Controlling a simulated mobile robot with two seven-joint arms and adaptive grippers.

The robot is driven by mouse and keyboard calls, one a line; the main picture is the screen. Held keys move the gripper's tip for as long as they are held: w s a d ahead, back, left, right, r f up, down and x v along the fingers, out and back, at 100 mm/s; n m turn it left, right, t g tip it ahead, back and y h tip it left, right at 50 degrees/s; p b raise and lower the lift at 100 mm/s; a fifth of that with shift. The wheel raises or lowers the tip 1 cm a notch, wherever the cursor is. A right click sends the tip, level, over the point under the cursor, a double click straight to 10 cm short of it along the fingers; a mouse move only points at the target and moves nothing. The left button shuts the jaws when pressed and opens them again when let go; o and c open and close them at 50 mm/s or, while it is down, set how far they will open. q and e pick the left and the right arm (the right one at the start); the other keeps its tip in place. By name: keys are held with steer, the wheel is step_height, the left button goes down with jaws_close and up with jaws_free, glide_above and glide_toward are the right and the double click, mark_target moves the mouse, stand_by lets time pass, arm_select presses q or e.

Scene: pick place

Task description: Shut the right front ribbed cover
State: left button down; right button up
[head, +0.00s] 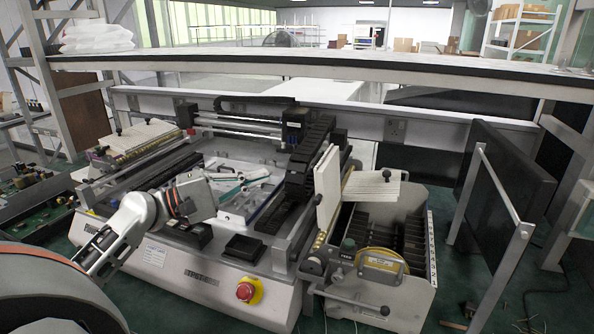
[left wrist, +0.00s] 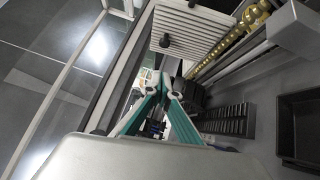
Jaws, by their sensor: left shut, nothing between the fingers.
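In the head view, a pale upright cover panel (head: 327,187) stands raised on the left side of the right-hand feeder unit. Behind it a pale ribbed cover (head: 365,188) with a black knob lies nearly flat over the unit's back part. The unit's front dark slots are uncovered. My left gripper (head: 264,178) is shut and empty above the machine's middle bed, left of the upright panel and apart from it. In the left wrist view its teal fingers (left wrist: 159,82) meet, and a ribbed cover (left wrist: 195,28) shows beyond them; I cannot tell which one. My right gripper is not in view.
The feeder unit (head: 414,235) has dark slots and a brass-coloured reel (head: 380,262) at its front. A red stop button (head: 245,291) sits on the machine's front. Another pale cover (head: 148,134) is at the back left. A dark panel on a metal frame (head: 500,190) stands at the right.

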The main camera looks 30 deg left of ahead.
arm_select(q)
steer(key=w+d+r+p, duration=0.1)
steer(key=w+d+p, duration=0.1)
steer(key=w+d, duration=0.3)
steer(key=shift+w+d+p, duration=0.35)
steer(key=shift+d, duration=0.65)
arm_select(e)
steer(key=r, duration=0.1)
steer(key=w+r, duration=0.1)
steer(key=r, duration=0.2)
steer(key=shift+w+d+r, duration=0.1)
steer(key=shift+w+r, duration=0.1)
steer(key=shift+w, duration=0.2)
arm_select(q)
steer(key=shift+r, duration=0.1)
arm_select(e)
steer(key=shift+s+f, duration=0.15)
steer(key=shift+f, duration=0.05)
